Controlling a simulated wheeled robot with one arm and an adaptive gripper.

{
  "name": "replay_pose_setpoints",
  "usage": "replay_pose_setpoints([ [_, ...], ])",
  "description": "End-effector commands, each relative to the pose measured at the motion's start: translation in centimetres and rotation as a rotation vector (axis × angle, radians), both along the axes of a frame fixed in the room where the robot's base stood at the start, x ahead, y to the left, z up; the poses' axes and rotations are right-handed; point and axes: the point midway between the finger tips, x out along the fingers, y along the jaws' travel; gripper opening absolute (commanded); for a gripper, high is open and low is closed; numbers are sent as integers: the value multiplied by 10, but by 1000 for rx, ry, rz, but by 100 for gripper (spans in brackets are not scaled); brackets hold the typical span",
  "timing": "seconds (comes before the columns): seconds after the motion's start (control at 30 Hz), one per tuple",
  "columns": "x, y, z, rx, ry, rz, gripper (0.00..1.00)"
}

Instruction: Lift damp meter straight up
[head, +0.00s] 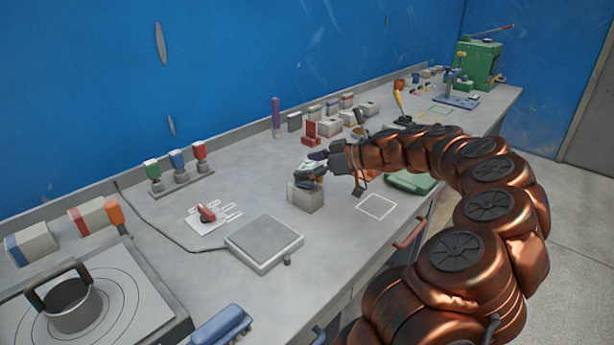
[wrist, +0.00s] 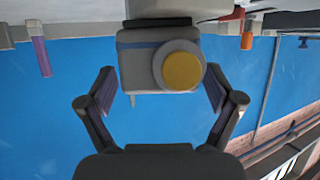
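The damp meter (head: 311,178), a small grey device with a yellow part, rests on or just over a pale grey block (head: 305,197) in the head view. In the wrist view the meter (wrist: 140,66) shows as a grey body with a round yellow knob, between the two fingers. My gripper (wrist: 160,85) is around it, with one finger on each side. Narrow gaps seem to show between the fingers and the meter, so it looks open. In the head view my gripper (head: 325,165) reaches in from the right and partly hides the meter.
A scale-like plate (head: 264,242) lies in front, left of the block. A red stand (head: 311,133) and several small boxes are behind. A green case (head: 411,182) lies to the right, past a white outlined square (head: 376,207) that is empty.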

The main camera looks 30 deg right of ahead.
Motion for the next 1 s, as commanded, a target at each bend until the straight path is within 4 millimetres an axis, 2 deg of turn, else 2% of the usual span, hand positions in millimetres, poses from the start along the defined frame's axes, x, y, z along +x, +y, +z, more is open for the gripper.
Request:
replay_pose_setpoints([
  [0.07, 0, 0, 0, 0, 0, 0, 79],
  [0.7, 0, 0, 0, 1, 1, 1, 12],
  [0.73, 0, 0, 0, 1, 1, 1, 12],
  [0.77, 0, 0, 0, 1, 1, 1, 6],
  [1.0, 0, 0, 2, 0, 0, 0, 4],
])
